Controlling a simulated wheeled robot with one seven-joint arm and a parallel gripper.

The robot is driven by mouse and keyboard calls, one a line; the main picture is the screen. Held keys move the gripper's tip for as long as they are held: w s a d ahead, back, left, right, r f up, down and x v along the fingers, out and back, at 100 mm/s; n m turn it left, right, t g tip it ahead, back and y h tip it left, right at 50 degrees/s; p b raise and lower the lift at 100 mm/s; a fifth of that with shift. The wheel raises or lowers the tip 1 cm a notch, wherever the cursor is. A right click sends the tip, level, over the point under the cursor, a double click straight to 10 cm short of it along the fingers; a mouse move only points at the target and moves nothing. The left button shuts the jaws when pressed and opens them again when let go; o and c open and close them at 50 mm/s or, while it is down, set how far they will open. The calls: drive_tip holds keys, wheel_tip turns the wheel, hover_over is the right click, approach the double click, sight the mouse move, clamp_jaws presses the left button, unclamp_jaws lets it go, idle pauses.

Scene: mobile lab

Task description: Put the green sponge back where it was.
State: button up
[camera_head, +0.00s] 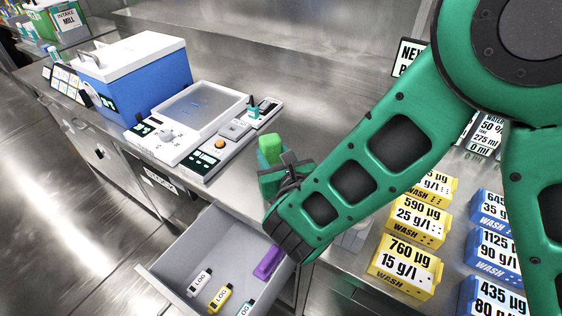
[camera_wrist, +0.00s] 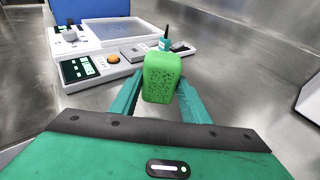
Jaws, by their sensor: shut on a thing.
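A green sponge (camera_head: 271,149) is held upright between the fingers of my gripper (camera_head: 284,176), in the middle of the head view, above the counter's front edge. In the wrist view the sponge (camera_wrist: 161,78) stands between the two green fingertips (camera_wrist: 160,98), with its speckled face toward the camera. My gripper is shut on it. Behind it is the white instrument with a grey tray top (camera_head: 200,108). The sponge's lower end is partly hidden by the fingers in the head view.
An open drawer (camera_head: 185,240) below holds a purple block (camera_head: 267,262) and several small LOG items (camera_head: 221,298). A blue box with a white lid (camera_head: 150,80) stands at the left. Yellow (camera_head: 405,268) and blue WASH boxes (camera_head: 490,250) stand at the right. Bare counter lies behind the sponge.

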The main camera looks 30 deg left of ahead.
sight(274, 164)
drive_tip(key=shift+w+f, duration=0.2)
drive_tip(key=shift+f, duration=1.85)
drive_tip(key=o, duration=0.7)
drive_tip(key=shift+f, duration=0.15)
drive_tip(key=o, duration=0.4)
